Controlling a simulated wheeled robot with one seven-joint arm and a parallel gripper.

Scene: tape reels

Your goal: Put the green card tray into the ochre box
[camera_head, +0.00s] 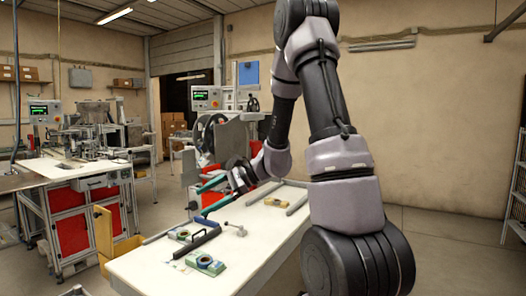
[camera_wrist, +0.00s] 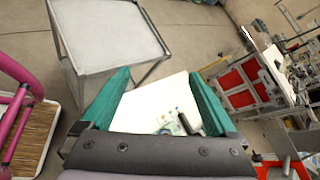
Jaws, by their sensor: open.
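A green tray-like piece (camera_head: 206,264) lies on the white table near its front edge in the head view. An ochre box-like shape (camera_head: 104,232) shows at the table's left side, only partly seen. My gripper (camera_head: 201,202) has teal fingers spread apart, empty, above the table and behind these pieces. In the wrist view my gripper (camera_wrist: 158,85) is open, with a small green-marked piece (camera_wrist: 170,125) on the white surface between the fingers.
A dark bar (camera_head: 197,241) lies between the two green pieces. A small grey knobbed part (camera_head: 236,229) is near it. A yellowish piece (camera_head: 275,202) lies near grey rails at the table's far end. A magenta frame (camera_wrist: 36,78) stands left in the wrist view.

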